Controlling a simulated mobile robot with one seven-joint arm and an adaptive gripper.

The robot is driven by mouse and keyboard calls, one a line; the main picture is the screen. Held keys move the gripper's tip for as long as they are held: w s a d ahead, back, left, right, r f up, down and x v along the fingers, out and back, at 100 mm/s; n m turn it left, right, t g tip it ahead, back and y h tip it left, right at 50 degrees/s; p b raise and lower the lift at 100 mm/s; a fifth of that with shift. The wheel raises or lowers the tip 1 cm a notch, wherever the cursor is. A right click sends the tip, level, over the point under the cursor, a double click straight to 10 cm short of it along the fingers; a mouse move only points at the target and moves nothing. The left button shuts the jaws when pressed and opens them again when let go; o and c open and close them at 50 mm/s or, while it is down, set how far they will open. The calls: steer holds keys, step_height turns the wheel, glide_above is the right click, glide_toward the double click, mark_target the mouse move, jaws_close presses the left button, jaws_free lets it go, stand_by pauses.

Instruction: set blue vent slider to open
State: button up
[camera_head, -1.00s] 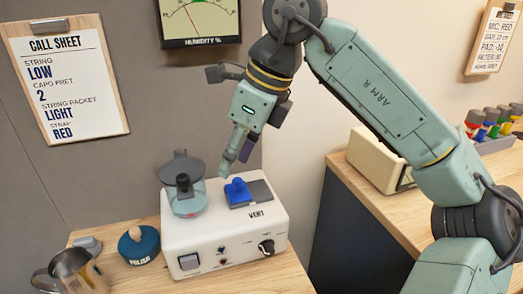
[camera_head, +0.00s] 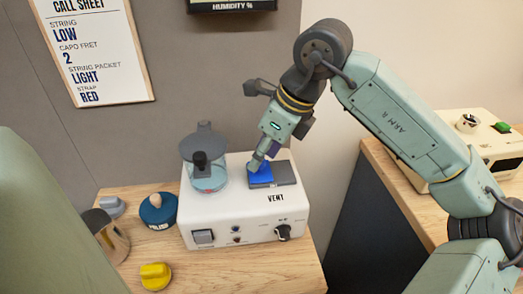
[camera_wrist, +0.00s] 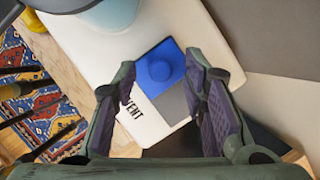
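The blue vent slider (camera_head: 262,173) sits at the left end of its dark grey plate (camera_head: 286,172), beside the word VENT on top of a white box (camera_head: 237,226). In the wrist view the slider (camera_wrist: 154,58) is a blue square with a round raised knob, and the bare grey plate (camera_wrist: 173,106) lies below it. My gripper (camera_head: 256,165) is low over the slider and partly hides it. In the wrist view my gripper (camera_wrist: 160,70) is open, its purple-padded fingers on either side of the knob. I cannot tell whether they touch it.
A clear jar with a grey lid (camera_head: 205,165) stands on the box just left of the slider. The wall is close behind.

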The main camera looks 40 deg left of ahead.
steer(key=shift+a+f, duration=0.25)
steer(key=shift+f, duration=0.3)
jaws_close()
stand_by(0.5)
